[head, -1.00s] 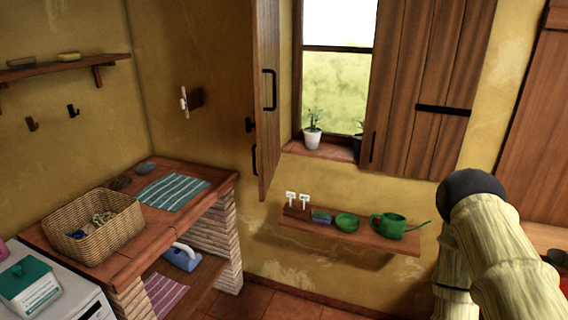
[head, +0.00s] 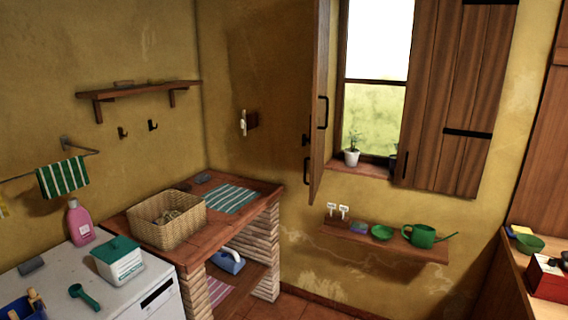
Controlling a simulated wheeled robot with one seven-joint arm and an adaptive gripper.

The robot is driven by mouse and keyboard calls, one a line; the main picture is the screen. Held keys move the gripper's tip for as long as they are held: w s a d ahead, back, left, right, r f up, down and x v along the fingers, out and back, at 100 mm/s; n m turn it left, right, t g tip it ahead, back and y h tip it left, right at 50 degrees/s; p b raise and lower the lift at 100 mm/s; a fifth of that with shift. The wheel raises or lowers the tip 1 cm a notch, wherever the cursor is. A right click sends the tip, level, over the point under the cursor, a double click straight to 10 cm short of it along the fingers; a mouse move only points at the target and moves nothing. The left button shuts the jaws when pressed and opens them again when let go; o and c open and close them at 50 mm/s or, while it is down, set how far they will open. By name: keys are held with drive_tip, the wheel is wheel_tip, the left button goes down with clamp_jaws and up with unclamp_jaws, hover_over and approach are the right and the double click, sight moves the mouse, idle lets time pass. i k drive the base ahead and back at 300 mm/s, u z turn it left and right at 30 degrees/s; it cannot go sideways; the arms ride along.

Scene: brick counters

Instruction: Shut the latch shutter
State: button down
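The window has two wooden shutters, both swung open into the room. The left shutter (head: 318,100) stands nearly edge-on to me, with a black handle (head: 323,112) and black metal fittings low on its edge. The right shutter (head: 455,100) lies open near the wall, with black hinge straps and a small dark handle at its lower left. The window (head: 375,85) shows between them. I cannot tell which fitting is the latch. My gripper is not in view.
A potted plant (head: 352,157) stands on the sill (head: 340,168) between the shutters. Below, a wall shelf (head: 385,242) holds a green watering can (head: 420,236) and a bowl. A brick counter (head: 190,248) with a basket (head: 165,222) is left. Another counter (head: 515,265) is right.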

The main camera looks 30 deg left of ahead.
sight(322, 12)
drive_tip(key=u, duration=0.7)
drive_tip(key=i, duration=0.65)
drive_tip(key=u, duration=0.6)
